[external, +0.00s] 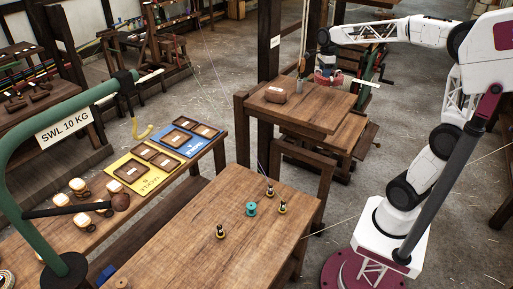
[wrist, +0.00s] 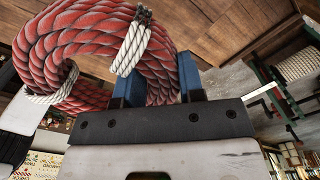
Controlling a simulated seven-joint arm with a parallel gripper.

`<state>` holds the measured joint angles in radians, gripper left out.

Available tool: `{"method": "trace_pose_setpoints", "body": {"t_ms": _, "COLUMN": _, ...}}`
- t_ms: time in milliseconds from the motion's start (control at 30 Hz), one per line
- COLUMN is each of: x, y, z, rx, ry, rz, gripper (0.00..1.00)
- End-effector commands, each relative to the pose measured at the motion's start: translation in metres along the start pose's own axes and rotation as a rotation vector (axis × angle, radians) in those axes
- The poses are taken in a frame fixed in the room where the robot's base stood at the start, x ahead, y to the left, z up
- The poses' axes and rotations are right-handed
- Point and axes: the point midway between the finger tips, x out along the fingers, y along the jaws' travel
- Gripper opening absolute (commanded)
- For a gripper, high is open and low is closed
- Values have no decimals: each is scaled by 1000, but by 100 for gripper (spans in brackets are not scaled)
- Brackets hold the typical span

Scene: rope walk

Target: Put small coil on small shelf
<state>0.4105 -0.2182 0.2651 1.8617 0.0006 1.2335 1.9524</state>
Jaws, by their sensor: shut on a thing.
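A coil of red rope with white rope ends (wrist: 62,48) fills the upper left of the wrist view. My gripper (wrist: 160,84) is shut on it, with its blue fingers on either side of the rope. In the external view, the coil (external: 325,79) shows as a small red shape under my gripper (external: 329,66), above the far part of a raised wooden stand (external: 325,112). Whether it touches anything there is hard to tell. I cannot tell which surface is the small shelf.
A brown bundle (external: 277,91) with a white label lies on the stand. A dark post (external: 268,50) rises beside it. The front table (external: 190,250) carries a teal spool (external: 251,209) and several small dark pieces. A green hoist arm (external: 75,105) stands at left.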

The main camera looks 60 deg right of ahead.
Motion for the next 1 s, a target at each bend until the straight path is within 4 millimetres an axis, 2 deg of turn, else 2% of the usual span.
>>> {"method": "trace_pose_setpoints", "body": {"t_ms": 300, "x": 31, "y": 0, "z": 0, "rx": 0, "ry": 0, "rz": 0, "gripper": 0}}
{"method": "trace_pose_setpoints", "body": {"t_ms": 733, "x": 36, "y": 0, "z": 0, "rx": 0, "ry": 0, "rz": 0, "gripper": 0}}
{"method": "trace_pose_setpoints", "body": {"t_ms": 1000, "x": 61, "y": 0, "z": 0, "rx": 0, "ry": 0, "rz": 1, "gripper": 0}}
